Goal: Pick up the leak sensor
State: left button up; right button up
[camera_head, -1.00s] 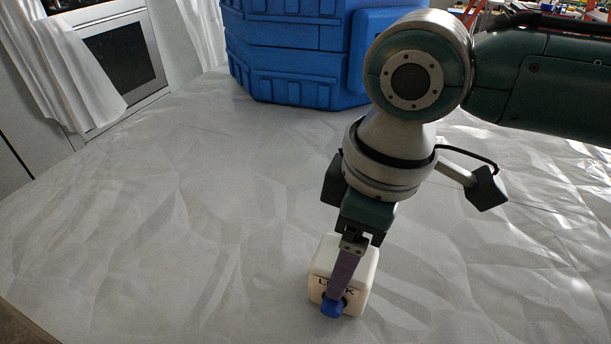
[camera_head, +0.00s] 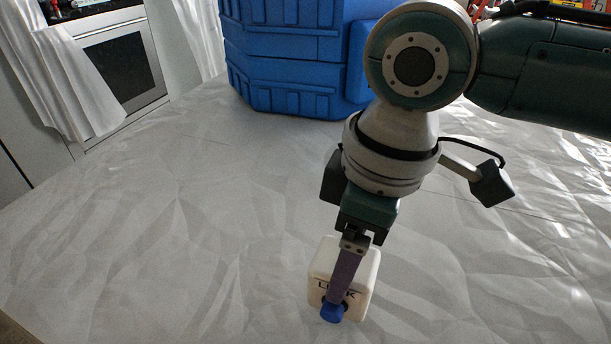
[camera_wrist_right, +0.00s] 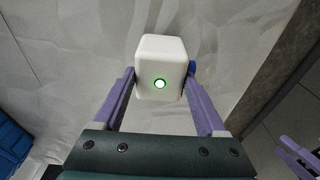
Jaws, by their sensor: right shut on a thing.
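The leak sensor (camera_head: 362,268) is a small white rounded box with dark lettering, partly hidden by a finger in the head view. In the right wrist view the leak sensor (camera_wrist_right: 163,57) shows a lit green round light on its face. My right gripper (camera_head: 335,308), with purple fingers and blue tips, reaches down over it. In the right wrist view the fingers of my right gripper (camera_wrist_right: 161,76) are on both sides of the box, shut on it. Whether the box touches the sheet is hard to tell. My left gripper is not in the head view; a purple finger shows at the right wrist view's lower right edge.
A wrinkled pale plastic sheet (camera_head: 180,230) covers the floor, with free room to the left. A large blue drum-like container (camera_head: 285,60) stands behind. An oven (camera_head: 122,65) and a white draped cloth (camera_head: 65,75) are at the back left.

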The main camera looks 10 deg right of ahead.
notch_tip(320, 180, up, 18)
jog(key=p, duration=0.1)
jog(key=s+d+r+m+h, duration=0.1)
jog(key=s+d+r+m, duration=0.1)
jog(key=d+r+m, duration=0.65)
jog(key=s+a+r+m+p, duration=0.1)
jog(key=s+r+p, duration=0.2)
jog(key=r+p, duration=1.3)
jog(key=s+r+m+p, duration=0.1)
jog(key=s+r+p, duration=0.1)
jog(key=r+p, duration=1.4)
jog(key=p, duration=0.6)
jog(key=shift+s+a+r+m+t, duration=0.3)
jog(key=shift+s+a+r+m, duration=0.05)
jog(key=shift+s+a+r, duration=0.05)
jog(key=shift+f, duration=0.1)
